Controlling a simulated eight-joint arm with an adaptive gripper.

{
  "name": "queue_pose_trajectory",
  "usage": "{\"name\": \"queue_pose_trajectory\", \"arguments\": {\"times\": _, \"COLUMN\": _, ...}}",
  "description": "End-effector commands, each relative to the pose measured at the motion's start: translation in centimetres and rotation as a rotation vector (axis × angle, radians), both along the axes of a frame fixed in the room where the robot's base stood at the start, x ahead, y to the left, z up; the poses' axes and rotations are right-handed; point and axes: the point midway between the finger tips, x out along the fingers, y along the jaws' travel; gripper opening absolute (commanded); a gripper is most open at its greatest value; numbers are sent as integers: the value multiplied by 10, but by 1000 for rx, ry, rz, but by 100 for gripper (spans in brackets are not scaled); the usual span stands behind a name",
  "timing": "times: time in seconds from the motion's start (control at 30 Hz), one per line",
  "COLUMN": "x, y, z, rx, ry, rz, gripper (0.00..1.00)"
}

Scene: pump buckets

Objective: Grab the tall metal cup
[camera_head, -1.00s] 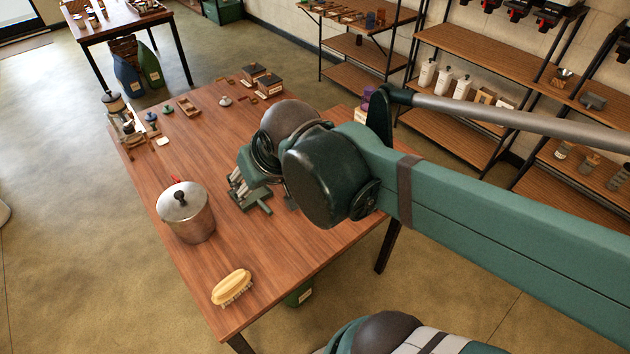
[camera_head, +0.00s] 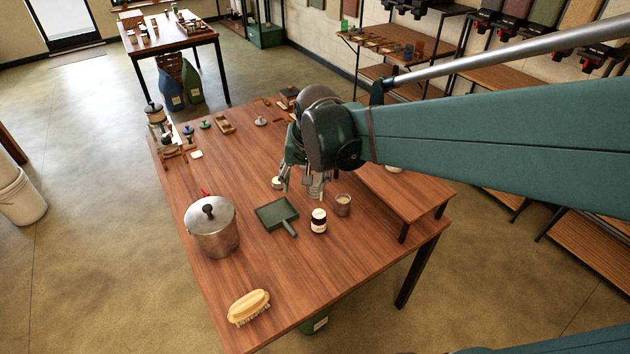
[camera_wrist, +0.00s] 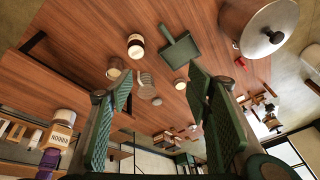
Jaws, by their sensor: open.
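My gripper (camera_head: 300,184) is open and empty above the middle of the wooden table (camera_head: 235,185). A ribbed, light-grey metal object (camera_head: 317,184), which could be the tall metal cup, stands just below it, partly hidden by the gripper in the head view. In the wrist view the same ribbed object (camera_wrist: 147,82) lies between the two green fingers, nearer the left one and farther off than the tips. A small round metal cup (camera_head: 343,204) with pale contents stands right of it. It also shows in the wrist view (camera_wrist: 114,69).
A dark jar with a white label (camera_head: 319,221) and a green dustpan (camera_head: 277,214) are close by. A lidded metal pot (camera_head: 212,229) stands at the left, a brush (camera_head: 249,307) at the front. A raised wooden shelf (camera_head: 400,190) is on the right.

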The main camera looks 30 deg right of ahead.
Motion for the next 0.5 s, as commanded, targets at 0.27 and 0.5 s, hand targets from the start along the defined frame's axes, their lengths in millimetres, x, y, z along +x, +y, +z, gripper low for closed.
{"name": "queue_pose_trajectory", "arguments": {"times": 0.27, "x": 23, "y": -35, "z": -27, "rx": 43, "ry": 52, "rz": -141, "gripper": 49}}
{"name": "queue_pose_trajectory", "arguments": {"times": 0.5, "x": 38, "y": -65, "z": -54, "rx": 79, "ry": 97, "rz": -264, "gripper": 49}}
